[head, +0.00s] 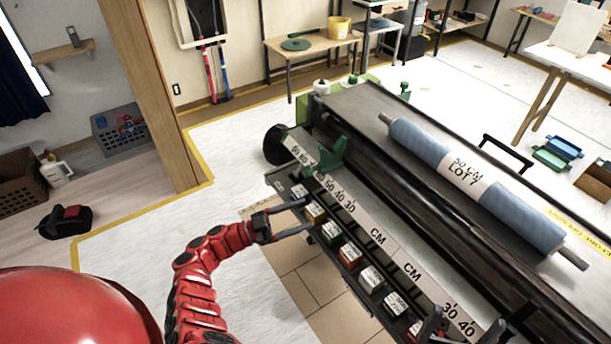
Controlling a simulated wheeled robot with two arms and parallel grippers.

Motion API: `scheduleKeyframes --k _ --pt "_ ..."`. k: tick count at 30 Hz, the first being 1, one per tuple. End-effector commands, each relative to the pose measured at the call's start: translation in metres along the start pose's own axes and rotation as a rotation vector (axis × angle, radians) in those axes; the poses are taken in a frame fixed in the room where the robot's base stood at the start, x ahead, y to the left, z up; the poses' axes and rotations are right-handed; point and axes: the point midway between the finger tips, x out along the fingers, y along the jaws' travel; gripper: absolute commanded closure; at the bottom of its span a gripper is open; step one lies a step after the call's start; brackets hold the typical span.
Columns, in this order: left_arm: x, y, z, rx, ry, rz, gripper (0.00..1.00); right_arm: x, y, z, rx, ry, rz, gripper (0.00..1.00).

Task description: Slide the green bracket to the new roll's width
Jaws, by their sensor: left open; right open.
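The green bracket (326,158) sits at the far left end of the white width scale (376,236), beyond the visible 50, 40 and 30 marks. The new roll (470,180), blue with a white label reading "50 CM LOT 7", lies on top of the dark paster machine (365,105). My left gripper (310,216) is open and empty, in front of the scale near the small labelled blocks, below the bracket and apart from it. My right gripper (464,328) seems to show only as dark fingers, spread apart at the bottom edge by the scale's right end; the rest is cut off.
Several small labelled blocks (350,252) sit in a row along the machine's front. A black handle (507,152) stands behind the roll. A wooden post (158,90) rises at left. White floor (225,150) lies open left of the machine.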

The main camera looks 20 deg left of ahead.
Motion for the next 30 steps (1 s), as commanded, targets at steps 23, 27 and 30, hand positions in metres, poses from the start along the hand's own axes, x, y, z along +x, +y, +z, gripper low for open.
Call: scheduleKeyframes --k 23,27,30 --pt "-0.041 -0.125 0.026 -0.378 -0.239 -0.292 0.27 -0.008 0.0 0.001 0.0 0.0 0.0 0.0" --pt "-0.011 -0.133 0.037 -0.377 -0.24 -0.294 0.27 -0.01 -0.001 0.002 0.0 0.0 0.0 0.0" --pt "0.01 -0.138 0.044 -0.376 -0.239 -0.293 0.27 -0.012 -0.001 0.002 0.0 0.0 0.0 0.0"
